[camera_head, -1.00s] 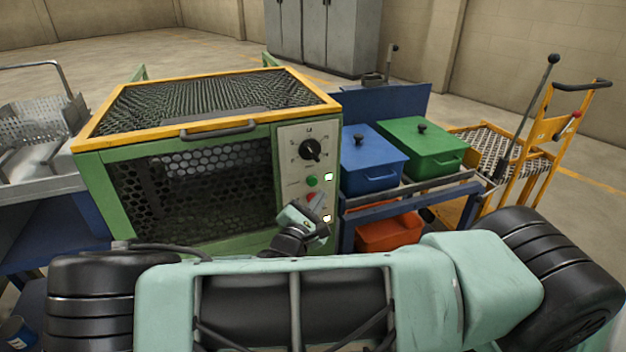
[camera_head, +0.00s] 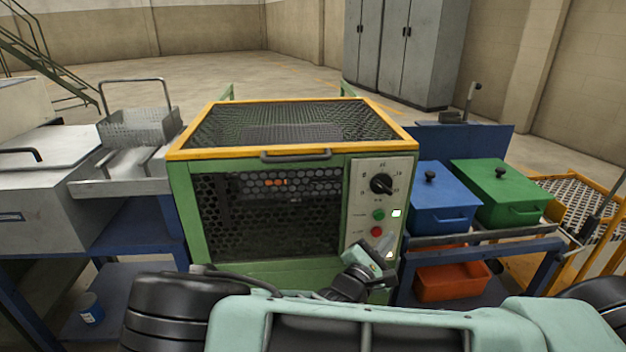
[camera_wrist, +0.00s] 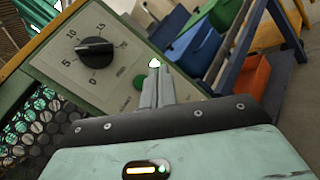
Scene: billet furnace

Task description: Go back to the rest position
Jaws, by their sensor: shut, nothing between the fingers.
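My gripper (camera_wrist: 157,88) is shut and empty, its fingers together in front of the furnace's control panel in the wrist view. In the head view my wrist and gripper (camera_head: 372,264) show low in front of the panel, below the red button; the fingertips are hard to make out there. The green furnace (camera_head: 285,265) has a yellow-edged mesh top and a perforated front. Its control panel (camera_head: 407,169) carries a black dial (camera_head: 381,184), a green button (camera_head: 379,214), a red button (camera_head: 377,231) and lit white lamps. A small orange glow (camera_head: 277,182) shows behind the perforated front.
A blue lidded box (camera_head: 440,212) and a green lidded box (camera_head: 500,200) stand on a blue rack at right, above an orange bin (camera_head: 452,284). A metal basket (camera_head: 140,128) and a grey tank (camera_head: 45,215) stand at left. Open floor lies behind the furnace.

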